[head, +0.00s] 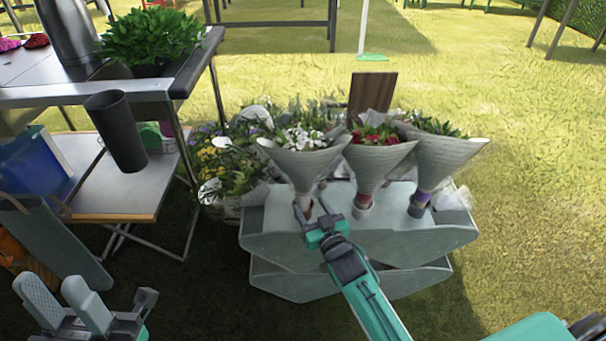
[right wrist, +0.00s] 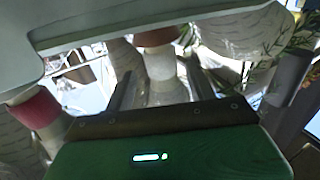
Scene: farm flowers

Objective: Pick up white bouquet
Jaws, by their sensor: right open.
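The white bouquet (head: 303,160), white flowers in a pale paper cone, stands upright at the left of three bouquets on a grey stand (head: 290,245). The red-flower bouquet (head: 375,165) is beside it, and a third, leafy bouquet (head: 440,160) stands at the right. My right gripper (head: 315,222) is open at the lower end of the white bouquet. In the right wrist view, a wrapped stem (right wrist: 160,68) shows between the spread fingers (right wrist: 160,92); contact cannot be told. My left gripper (head: 62,300) is open and empty at the bottom left.
A table (head: 110,92) with a potted plant (head: 150,40) and a lower shelf (head: 120,190) with a dark vase (head: 117,130) are at the left. More flowers (head: 230,160) crowd behind the stand's left side. Grass at the right is clear.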

